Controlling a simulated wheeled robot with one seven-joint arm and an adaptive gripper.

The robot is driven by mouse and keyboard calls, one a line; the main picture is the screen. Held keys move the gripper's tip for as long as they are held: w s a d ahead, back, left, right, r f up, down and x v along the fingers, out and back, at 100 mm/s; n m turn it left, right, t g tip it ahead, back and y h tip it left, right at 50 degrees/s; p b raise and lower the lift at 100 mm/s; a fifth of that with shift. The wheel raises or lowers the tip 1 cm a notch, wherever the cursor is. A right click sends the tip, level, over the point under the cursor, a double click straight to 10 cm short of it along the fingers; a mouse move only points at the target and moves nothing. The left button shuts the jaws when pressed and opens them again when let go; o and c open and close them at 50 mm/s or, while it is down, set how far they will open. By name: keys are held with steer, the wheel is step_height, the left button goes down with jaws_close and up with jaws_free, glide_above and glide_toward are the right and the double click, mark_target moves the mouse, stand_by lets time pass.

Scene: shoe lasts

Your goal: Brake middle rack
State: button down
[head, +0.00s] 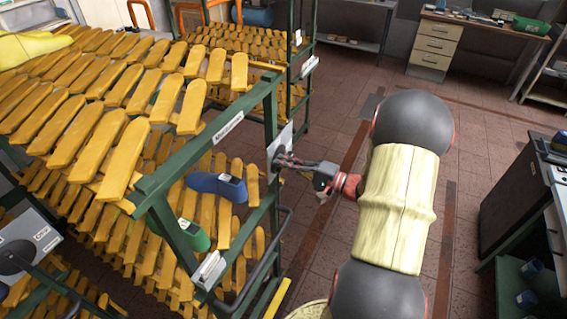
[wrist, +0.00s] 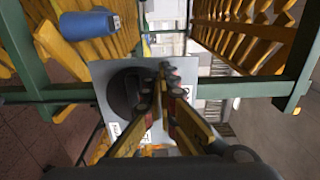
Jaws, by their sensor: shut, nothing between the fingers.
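The middle rack is a green metal frame (head: 270,110) with rows of yellow wooden pegs. A light grey plate (head: 287,133) is fixed on its right-hand upright. In the wrist view the grey plate (wrist: 98,73) carries a round black knob (wrist: 127,95) with a paper label (wrist: 117,130) beside it. My gripper (head: 281,159) is shut and empty in front of the plate. In the wrist view my fingertips (wrist: 164,68) are just right of the knob, partly covering the plate; I cannot tell whether they touch it.
A blue shoe last (head: 217,186) and a green one (head: 183,233) sit on the middle rack. A nearer rack at lower left has its own grey plate (head: 38,232) with a dark knob. A bench (head: 484,27) stands at the back right. Open tiled floor lies right of the racks.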

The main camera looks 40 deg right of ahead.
steer(key=shift+f+b, duration=0.35)
steer(key=shift+f, duration=0.1)
steer(key=shift+f+b, duration=0.7)
steer(key=shift+b, duration=0.1)
steer(key=shift+f, duration=0.1)
steer(key=shift+f+b, duration=0.7)
steer(key=shift+b, duration=0.15)
